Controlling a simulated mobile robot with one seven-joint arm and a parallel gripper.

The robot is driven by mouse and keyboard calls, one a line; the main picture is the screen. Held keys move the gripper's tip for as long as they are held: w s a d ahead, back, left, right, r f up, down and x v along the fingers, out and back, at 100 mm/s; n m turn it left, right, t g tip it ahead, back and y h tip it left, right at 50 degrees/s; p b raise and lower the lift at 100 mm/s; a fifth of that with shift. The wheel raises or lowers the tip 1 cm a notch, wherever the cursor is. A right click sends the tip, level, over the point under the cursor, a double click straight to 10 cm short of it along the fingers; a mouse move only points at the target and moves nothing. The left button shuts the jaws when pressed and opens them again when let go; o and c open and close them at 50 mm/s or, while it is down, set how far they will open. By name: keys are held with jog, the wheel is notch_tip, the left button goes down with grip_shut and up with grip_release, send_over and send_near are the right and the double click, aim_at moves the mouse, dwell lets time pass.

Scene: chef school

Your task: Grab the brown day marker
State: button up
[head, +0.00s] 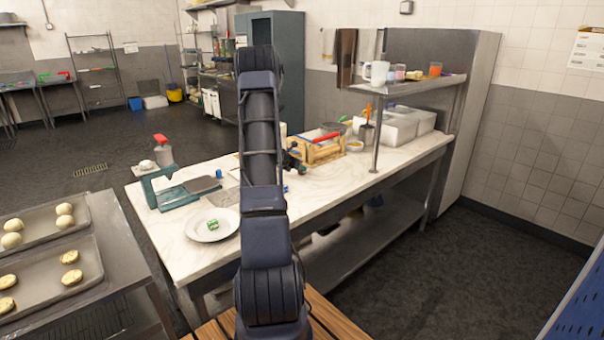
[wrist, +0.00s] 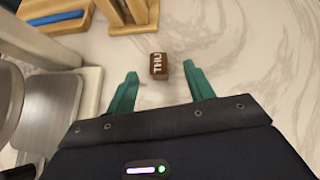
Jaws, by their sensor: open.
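The brown day marker (wrist: 158,66) is a small brown block with the white letters "THU", lying on the marble counter in the wrist view. My gripper (wrist: 163,82) is open, with its two green fingers apart. The marker lies between the lines of the two fingers, around and slightly beyond their tips, and nothing shows between it and the fingers. In the head view my arm stands in front of part of the counter, and I cannot make out the brown marker there.
The marble counter (head: 325,183) holds a white plate (head: 201,233) with a small green block, a teal-framed scale (head: 172,192), and a wooden box (head: 322,150) with a red-handled item. In the wrist view, wooden and metal things stand at the left; the marble right of the marker is clear.

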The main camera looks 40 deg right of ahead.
jog(key=shift+x, duration=2.6)
jog(key=shift+w, duration=0.15)
jog(key=shift+c, duration=0.2)
jog(key=c, duration=1.1)
